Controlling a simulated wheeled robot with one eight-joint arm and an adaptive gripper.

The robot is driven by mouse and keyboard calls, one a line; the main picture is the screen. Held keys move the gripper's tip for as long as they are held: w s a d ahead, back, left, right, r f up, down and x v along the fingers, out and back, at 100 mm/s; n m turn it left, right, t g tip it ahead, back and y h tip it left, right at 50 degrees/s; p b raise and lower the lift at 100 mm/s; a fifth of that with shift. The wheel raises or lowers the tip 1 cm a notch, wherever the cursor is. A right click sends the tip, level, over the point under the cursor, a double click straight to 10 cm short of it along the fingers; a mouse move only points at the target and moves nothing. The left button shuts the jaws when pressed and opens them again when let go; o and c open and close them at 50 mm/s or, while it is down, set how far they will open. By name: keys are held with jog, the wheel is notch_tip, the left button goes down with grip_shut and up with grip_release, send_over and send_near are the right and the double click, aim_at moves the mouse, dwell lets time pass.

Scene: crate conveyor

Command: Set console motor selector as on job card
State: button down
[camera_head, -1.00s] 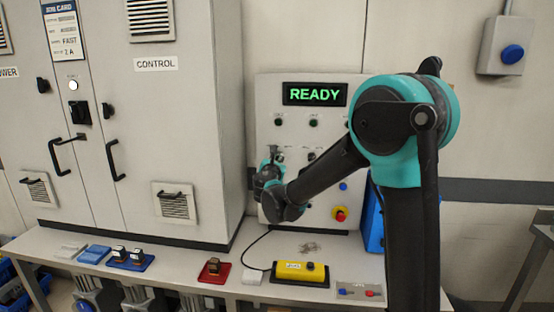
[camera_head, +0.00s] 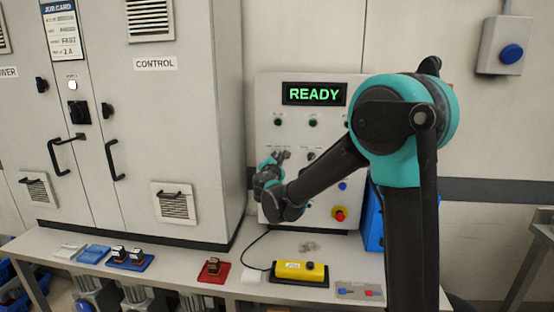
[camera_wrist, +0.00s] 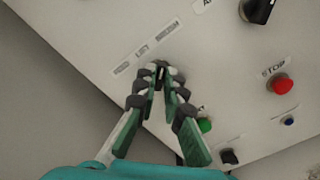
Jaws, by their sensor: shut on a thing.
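The console (camera_head: 268,110) stands at centre with its display reading green READY (camera_head: 314,94). My gripper (camera_head: 284,156) is at the left part of its face. In the wrist view my gripper (camera_wrist: 161,73) has its fingertips closed around a small dark selector knob (camera_wrist: 159,66), mostly hidden between them. A row of small labels (camera_wrist: 142,51) runs beside the knob, too blurred to read surely. The knob's pointing direction cannot be told. The job card (camera_head: 63,30) hangs on the cabinet at upper left; FAST and 2 A are legible on it.
A black knob (camera_wrist: 258,10), a red STOP button (camera_wrist: 280,84), a green button (camera_wrist: 204,125) and another black knob (camera_wrist: 229,157) are nearby on the panel. A red emergency button (camera_head: 340,214) sits lower right. A yellow pendant (camera_head: 300,271) lies on the bench below.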

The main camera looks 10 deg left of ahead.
dwell(0.3)
jog(key=c, duration=1.6)
grip_release()
jog(key=s, duration=1.2)
jog(key=shift+a, duration=0.2)
jog(key=shift+d, duration=0.1)
